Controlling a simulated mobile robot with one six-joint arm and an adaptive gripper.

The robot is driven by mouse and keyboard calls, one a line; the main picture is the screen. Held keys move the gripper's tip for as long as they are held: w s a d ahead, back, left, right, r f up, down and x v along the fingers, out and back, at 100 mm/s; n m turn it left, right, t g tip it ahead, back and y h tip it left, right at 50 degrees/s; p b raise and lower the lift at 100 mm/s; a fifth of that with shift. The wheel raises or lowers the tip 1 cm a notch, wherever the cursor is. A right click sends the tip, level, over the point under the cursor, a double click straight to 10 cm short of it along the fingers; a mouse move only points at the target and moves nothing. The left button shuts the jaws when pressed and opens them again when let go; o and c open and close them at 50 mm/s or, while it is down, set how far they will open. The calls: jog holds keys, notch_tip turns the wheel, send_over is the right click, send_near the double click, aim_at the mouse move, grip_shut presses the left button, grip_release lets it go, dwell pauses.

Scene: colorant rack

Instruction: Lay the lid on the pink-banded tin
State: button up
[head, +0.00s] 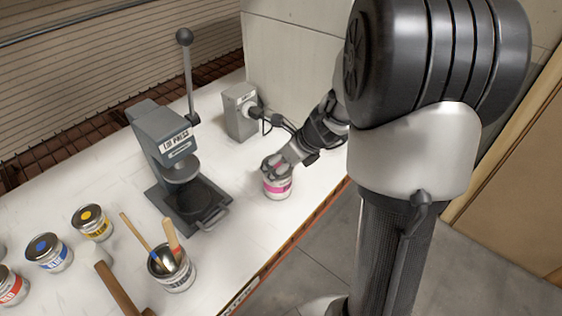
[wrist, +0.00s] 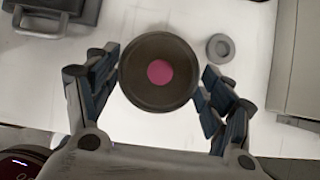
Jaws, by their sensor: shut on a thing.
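The pink-banded tin (head: 277,187) stands upright on the white bench, right of the lid press and near the bench's front edge. My gripper (head: 275,163) is directly over its top, pointing down. In the wrist view the lid (wrist: 140,88), a dark disc with a pink dot, sits between the two fingers of my gripper (wrist: 160,82), which close on its sides. The lid covers the tin from above there. In the head view my fingers hide the lid and the tin's rim, so I cannot tell whether the lid touches the rim.
The lid press (head: 170,145) with its tall lever stands to the left. A grey box (head: 240,112) stands behind the tin. Blue (head: 47,252) and yellow (head: 92,223) tins, a can with sticks (head: 172,270) and a mallet (head: 118,288) are at left. A small grey disc (wrist: 220,47) shows beside the lid.

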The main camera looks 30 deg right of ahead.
jog(key=o, duration=0.8)
